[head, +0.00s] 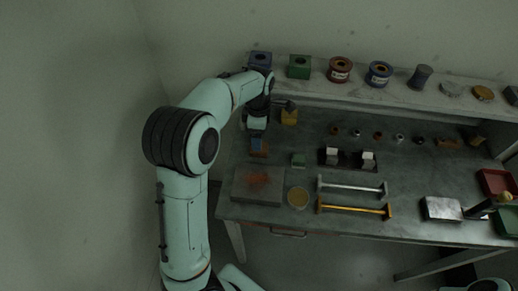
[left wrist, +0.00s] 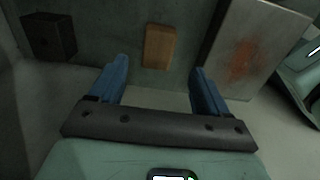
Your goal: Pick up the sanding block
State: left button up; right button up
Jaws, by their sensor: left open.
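The likely sanding block, a small orange-brown block (left wrist: 159,47), lies on the grey bench in the left wrist view. It appears centred between the fingers, just beyond their tips. In the head view, part of the brown block (head: 260,154) shows beside the blue fingertips. My left gripper (left wrist: 158,72) is open, with its two blue fingers apart and nothing between them. It also shows in the head view (head: 257,143), pointing down over the left end of the bench. The contact between fingers and block cannot be made out. My right gripper is not in view.
A rust-stained metal plate (left wrist: 245,48) lies beside the block. A dark block (left wrist: 48,36) stands on the other side. A shelf (head: 310,90) runs behind.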

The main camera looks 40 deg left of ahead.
pick_arm(q)
jog(key=f, duration=0.7)
jog(key=shift+w, duration=0.2)
jog(key=c, duration=1.1)
